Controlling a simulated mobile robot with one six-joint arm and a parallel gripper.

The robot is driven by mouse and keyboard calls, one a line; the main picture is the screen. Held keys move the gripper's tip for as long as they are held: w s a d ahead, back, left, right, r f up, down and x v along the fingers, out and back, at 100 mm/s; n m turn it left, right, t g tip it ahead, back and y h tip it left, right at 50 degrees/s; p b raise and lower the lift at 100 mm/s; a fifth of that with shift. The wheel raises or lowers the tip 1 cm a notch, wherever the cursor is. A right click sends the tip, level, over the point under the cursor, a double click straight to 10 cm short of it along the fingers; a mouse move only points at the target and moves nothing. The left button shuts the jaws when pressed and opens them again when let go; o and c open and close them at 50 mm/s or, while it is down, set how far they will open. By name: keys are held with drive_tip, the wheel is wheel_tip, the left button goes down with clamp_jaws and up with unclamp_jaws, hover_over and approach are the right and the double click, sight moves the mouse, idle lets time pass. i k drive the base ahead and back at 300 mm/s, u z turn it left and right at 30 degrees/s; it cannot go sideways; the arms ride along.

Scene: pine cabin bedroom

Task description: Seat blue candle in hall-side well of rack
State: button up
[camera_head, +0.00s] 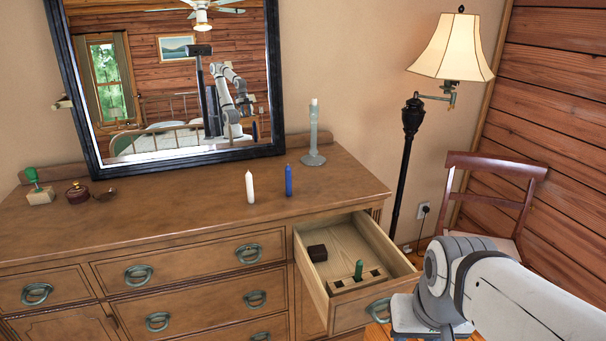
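The pale wooden rack (341,286) lies inside the open drawer, near the drawer's front. A green candle (359,268) stands upright at about the middle of the rack. Dark spots on either side of it look like wells, too small to judge clearly. Which side of the rack faces the hall cannot be told. My arm enters from the lower right, beside the drawer; its gripper is not visible.
The open drawer (381,241) also holds a dark brown block (317,253). A grey candlestick (314,150) stands behind the blue candle. A mirror (275,90) leans at the back. A floor lamp (409,125) and chair (491,162) stand right. The dresser top's left-middle is clear.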

sight(371, 275)
drive_tip(key=k, duration=1.2)
drive_tip(key=u, duration=0.35)
drive_tip(key=i, duration=0.85)
drive_tip(key=u, duration=0.5)
drive_tip(key=i, duration=1.4)
drive_tip(key=z, duration=0.15)
